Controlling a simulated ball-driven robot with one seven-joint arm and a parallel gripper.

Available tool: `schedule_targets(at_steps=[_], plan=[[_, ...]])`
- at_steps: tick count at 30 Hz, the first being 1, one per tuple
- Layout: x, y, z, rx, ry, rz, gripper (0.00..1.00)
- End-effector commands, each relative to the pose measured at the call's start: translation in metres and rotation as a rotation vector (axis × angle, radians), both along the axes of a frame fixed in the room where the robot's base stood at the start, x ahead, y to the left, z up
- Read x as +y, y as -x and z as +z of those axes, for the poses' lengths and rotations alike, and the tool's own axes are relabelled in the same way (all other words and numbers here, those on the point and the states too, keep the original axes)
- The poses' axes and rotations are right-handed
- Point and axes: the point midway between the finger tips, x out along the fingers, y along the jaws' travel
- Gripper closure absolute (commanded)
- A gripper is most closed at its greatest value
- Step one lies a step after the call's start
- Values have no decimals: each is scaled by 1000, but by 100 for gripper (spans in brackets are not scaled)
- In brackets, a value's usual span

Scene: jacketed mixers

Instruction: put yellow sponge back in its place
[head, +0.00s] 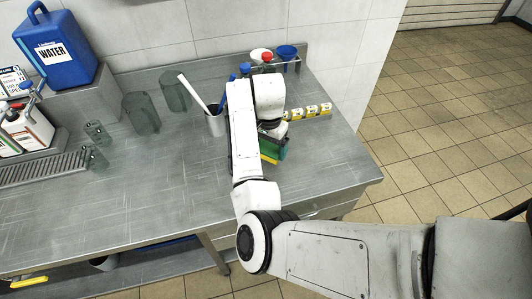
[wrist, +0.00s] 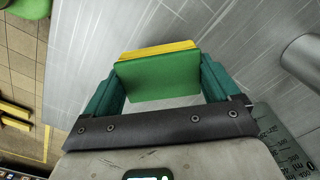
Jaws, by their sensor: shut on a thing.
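The yellow sponge has a green face (wrist: 158,78) turned to the wrist camera and a yellow layer (wrist: 160,49) along its far edge. My gripper (wrist: 160,82) is shut on it, one teal finger on each side. In the head view the sponge's yellow edge (head: 269,158) shows below my gripper (head: 273,146), over the right part of the steel counter (head: 180,185). My arm hides part of the view there. I cannot tell whether the sponge touches the counter. I cannot make out a place marked for the sponge.
A steel cup (head: 214,124) with a white utensil stands left of my arm. Clear beakers (head: 141,113) and a blue water canister (head: 57,50) stand left.

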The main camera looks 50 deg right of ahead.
Motion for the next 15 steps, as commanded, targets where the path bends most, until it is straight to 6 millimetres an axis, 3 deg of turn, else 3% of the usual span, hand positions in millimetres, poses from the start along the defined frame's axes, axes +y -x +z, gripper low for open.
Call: schedule_targets(at_steps=[8, 15], plan=[[-4, -14, -16, 0, -1, 1, 39], [-4, -13, -44, 1, -1, 0, 39]])
